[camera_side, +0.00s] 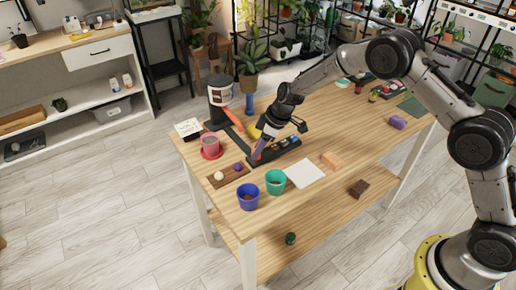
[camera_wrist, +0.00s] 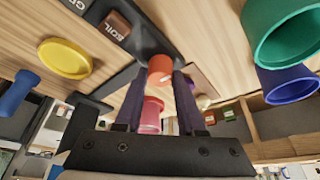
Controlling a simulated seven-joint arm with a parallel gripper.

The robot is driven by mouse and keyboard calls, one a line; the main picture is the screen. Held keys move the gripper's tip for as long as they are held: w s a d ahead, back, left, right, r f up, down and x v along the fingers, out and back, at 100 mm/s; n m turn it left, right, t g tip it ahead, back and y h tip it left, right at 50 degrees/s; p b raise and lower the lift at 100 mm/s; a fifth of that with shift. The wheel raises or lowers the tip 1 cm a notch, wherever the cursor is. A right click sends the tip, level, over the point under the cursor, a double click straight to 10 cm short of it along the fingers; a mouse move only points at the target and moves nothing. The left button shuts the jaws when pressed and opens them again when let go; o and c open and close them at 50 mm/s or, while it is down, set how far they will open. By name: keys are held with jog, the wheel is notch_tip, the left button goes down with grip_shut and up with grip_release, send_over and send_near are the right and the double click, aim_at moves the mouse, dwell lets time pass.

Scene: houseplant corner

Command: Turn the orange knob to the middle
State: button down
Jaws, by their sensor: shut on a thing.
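The orange knob (camera_wrist: 160,68) sits at the end of a dark panel (camera_wrist: 150,25) and shows between my fingertips in the wrist view. My gripper (camera_wrist: 161,76) is shut on it, with one dark finger on each side. In the side view my gripper (camera_side: 257,157) reaches down to the near left end of the dark panel (camera_side: 274,149), and its fingers mostly hide the knob there. The fingers also hide part of the panel end, and I cannot read the knob's pointer or any middle mark.
A teal pot (camera_side: 275,182) and a blue pot (camera_side: 248,197) stand close to the gripper at the table's front edge. A pink pot (camera_side: 210,145) and a brown tray (camera_side: 228,175) are on the left. A white sheet (camera_side: 304,173) and an orange block (camera_side: 331,160) lie on the right.

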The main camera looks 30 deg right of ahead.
dwell(0.3)
jog(key=c, duration=0.5)
grip_release()
jog(key=shift+r, duration=0.1)
jog(key=v, duration=1.3)
jog(key=shift+s+d+r, duration=0.15)
jog(key=shift+r, duration=0.2)
